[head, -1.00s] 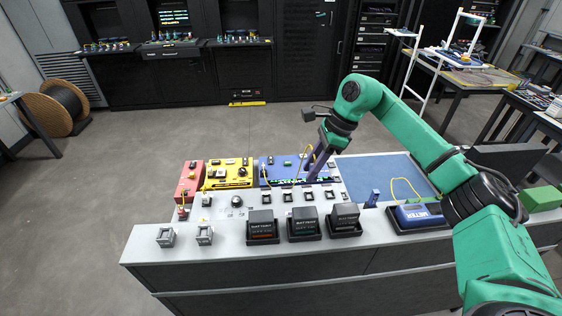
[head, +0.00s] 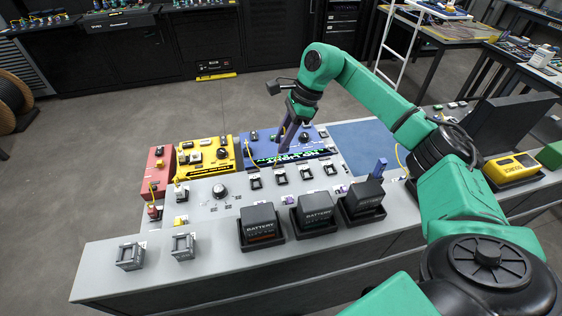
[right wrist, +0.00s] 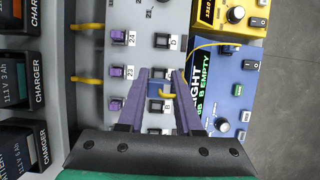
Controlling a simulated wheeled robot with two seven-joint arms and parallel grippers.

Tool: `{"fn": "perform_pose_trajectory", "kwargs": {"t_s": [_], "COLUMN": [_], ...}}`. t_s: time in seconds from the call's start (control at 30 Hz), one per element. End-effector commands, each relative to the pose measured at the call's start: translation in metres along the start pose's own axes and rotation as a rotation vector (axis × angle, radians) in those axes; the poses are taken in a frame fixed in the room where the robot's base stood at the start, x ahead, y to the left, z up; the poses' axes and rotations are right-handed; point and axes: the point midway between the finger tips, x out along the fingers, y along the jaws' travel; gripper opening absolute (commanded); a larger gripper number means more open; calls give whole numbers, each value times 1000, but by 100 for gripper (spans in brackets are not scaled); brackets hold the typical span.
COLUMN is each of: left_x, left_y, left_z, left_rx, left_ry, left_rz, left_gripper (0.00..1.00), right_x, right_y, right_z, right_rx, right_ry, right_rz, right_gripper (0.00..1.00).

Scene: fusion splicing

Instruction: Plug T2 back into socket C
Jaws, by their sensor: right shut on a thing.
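My right gripper (head: 288,138) reaches down over the row of black sockets in front of the blue module (head: 308,148). In the right wrist view its purple fingers (right wrist: 160,92) are shut on a small blue plug (right wrist: 158,88) with a yellow lead. I cannot read a T2 mark on it. The plug is over the socket column between the D label (right wrist: 172,43) and the B label (right wrist: 167,107). The C label is not visible. I cannot tell whether the plug is seated or above a socket. My left gripper is not in view.
Three batteries (head: 312,212) stand in chargers along the front. Purple plugs (right wrist: 117,72) stand at 23 and 24 beside the sockets. A yellow module (head: 205,155) and a red module (head: 158,170) are to the left. A yellow meter (head: 512,168) is at right.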

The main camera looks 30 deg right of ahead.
Motion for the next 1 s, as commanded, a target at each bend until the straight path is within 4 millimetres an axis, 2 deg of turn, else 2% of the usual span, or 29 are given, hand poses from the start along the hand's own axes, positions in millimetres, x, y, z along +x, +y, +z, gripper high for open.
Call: {"fn": "perform_pose_trajectory", "kwargs": {"t_s": [0.03,0.2,0.43,0.8,1.0], "left_x": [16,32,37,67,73], "left_y": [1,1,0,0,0], "left_z": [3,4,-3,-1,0], "left_rx": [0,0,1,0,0], "left_ry": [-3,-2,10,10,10], "left_rz": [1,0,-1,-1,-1], "left_gripper": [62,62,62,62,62], "right_x": [20,48,58,98,108], "right_y": [0,1,0,0,0], "right_z": [-8,-20,-24,-41,-45], "right_rx": [1,2,0,0,0], "right_ry": [1,1,1,1,1], "right_rz": [2,1,-1,0,0], "right_gripper": [0,0,0,0,0]}}
